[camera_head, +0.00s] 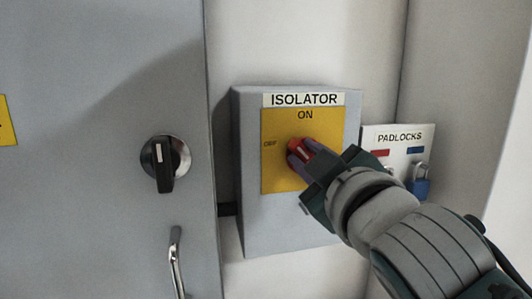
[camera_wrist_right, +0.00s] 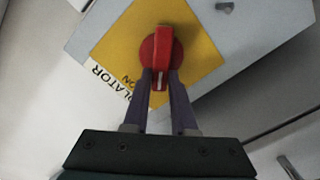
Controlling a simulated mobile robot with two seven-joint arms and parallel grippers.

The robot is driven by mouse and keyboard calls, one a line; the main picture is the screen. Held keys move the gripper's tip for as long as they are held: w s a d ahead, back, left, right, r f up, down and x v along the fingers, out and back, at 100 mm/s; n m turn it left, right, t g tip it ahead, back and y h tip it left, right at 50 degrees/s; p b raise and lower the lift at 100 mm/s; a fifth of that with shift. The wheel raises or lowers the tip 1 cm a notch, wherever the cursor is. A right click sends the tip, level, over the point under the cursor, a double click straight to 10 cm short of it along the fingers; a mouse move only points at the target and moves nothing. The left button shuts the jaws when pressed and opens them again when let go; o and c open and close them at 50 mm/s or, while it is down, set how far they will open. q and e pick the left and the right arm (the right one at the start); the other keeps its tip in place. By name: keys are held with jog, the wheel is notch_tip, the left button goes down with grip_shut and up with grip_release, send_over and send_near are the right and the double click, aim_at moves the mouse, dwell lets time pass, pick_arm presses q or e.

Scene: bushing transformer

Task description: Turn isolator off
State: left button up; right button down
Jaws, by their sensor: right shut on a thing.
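The isolator box (camera_head: 290,215) is grey with a yellow plate (camera_head: 280,175), marked ON at the top and OFF at the left. A red rotary knob (camera_head: 306,146) sits on the plate; it also shows in the right wrist view (camera_wrist_right: 162,50). Its white mark points toward the fingers, tilted away from the ON label. My right gripper (camera_head: 299,153) is shut on the knob's handle, one purple finger on each side; the fingertips show in the right wrist view (camera_wrist_right: 161,76). The gripper hides part of the plate and knob in the head view. My left gripper is not in view.
A padlocks board (camera_head: 400,137) with a blue padlock (camera_head: 419,182) hangs right of the box, close to my right wrist. A grey cabinet door (camera_head: 90,220) with a black rotary switch (camera_head: 164,165) and metal handle (camera_head: 176,255) stands left.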

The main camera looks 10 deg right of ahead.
jog(key=n, duration=0.4)
jog(key=shift+a+f+n, duration=0.25)
jog(key=shift+f+n, duration=0.1)
jog(key=shift+n, duration=0.05)
jog(key=shift+f+n, duration=0.2)
jog(key=shift+n, duration=0.9)
jog(key=shift+f+n, duration=0.15)
jog(key=shift+n, duration=0.95)
jog(key=c, duration=0.7)
grip_release()
jog(key=shift+a, duration=0.1)
jog(key=s+b, duration=0.2)
jog(key=s, duration=0.8)
jog(key=shift+d+b, duration=0.2)
jog(key=shift+b, duration=0.2)
